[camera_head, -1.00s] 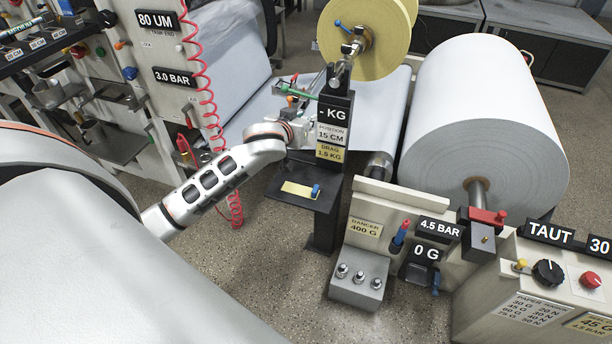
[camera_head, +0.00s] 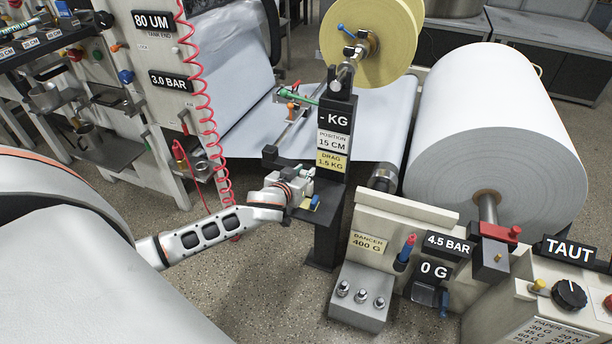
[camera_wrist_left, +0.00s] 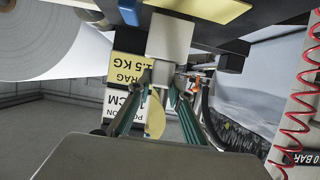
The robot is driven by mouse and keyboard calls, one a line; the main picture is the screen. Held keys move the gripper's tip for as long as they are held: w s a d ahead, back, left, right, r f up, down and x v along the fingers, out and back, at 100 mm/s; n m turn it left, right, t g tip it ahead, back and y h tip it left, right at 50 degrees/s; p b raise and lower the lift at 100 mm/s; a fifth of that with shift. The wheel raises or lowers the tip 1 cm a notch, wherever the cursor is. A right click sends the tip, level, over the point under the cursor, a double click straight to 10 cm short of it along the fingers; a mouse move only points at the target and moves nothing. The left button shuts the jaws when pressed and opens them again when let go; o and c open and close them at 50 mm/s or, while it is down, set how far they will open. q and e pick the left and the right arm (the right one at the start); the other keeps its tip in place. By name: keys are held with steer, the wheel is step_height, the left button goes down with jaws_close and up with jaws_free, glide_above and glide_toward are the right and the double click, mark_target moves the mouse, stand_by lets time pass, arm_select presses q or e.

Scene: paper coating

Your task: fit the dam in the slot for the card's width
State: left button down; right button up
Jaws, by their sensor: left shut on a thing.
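My left gripper (camera_head: 303,178) is in front of the black post, just above a small ledge (camera_head: 308,218) with a yellow plate and a blue knob. In the left wrist view its teal-edged fingers (camera_wrist_left: 165,85) are closed together on a pale block (camera_wrist_left: 168,40), which may be the dam. The card on the post reads POSITION 15 CM (camera_head: 333,140); the same card shows upside down in the wrist view (camera_wrist_left: 122,103). I cannot make out the slot. My right gripper is not in view.
A yellow roll (camera_head: 370,40) stands above the post, and a large white paper roll (camera_head: 500,130) is to the right. A red coiled hose (camera_head: 200,90) hangs left of my gripper. A rack with tools and CM labels (camera_head: 30,45) is at the far left.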

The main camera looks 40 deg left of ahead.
arm_select(q)
steer(key=shift+f, duration=0.35)
steer(key=shift+r, duration=0.1)
steer(key=shift+f, duration=0.25)
steer(key=c, duration=1.8)
jaws_free()
steer(key=shift+c, duration=0.2)
steer(key=shift+r, duration=0.1)
